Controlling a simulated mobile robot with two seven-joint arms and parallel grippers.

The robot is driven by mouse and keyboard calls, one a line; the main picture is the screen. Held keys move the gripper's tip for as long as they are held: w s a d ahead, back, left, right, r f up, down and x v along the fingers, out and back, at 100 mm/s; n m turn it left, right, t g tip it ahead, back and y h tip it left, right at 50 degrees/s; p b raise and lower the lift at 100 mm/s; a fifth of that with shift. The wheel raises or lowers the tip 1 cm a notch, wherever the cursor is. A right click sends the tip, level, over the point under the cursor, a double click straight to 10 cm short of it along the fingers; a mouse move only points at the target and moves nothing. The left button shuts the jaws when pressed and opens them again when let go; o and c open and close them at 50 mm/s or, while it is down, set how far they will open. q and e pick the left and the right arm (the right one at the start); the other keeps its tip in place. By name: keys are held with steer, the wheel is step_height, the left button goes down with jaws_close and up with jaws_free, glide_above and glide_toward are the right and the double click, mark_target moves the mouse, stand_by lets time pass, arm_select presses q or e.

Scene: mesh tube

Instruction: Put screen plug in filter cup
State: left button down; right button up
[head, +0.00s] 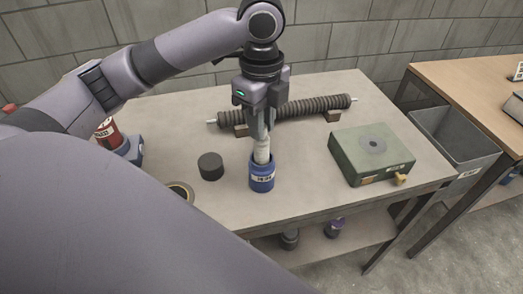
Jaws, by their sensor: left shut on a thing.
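The filter cup appears to be the blue cylinder with a white label (262,180), upright near the front middle of the table. My left gripper (262,138) points down over it, shut on a pale, whitish cylindrical piece, which looks like the screen plug (262,152). The lower end of the plug is at the cup's mouth. I cannot tell how deep it sits inside, since the rim hides its end. My right gripper does not show.
A dark round cap (210,167) stands left of the cup. A ribbed roller (300,109) lies on blocks behind. A green box (370,154) sits to the right. A ring (181,191) and a red can (107,132) are at left. A grey bin (458,145) stands beyond the table.

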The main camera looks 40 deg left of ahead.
mark_target(262, 147)
arm_select(q)
step_height(262, 147, down, 6)
steer(key=shift+f, duration=0.1)
steer(key=shift+f+b, duration=0.25)
steer(key=shift+b, duration=0.05)
steer(key=c, duration=1)
jaws_free()
steer(key=shift+f, duration=0.15)
steer(key=shift+r, duration=0.25)
step_height(262, 147, up, 12)
steer(key=shift+p, duration=0.85)
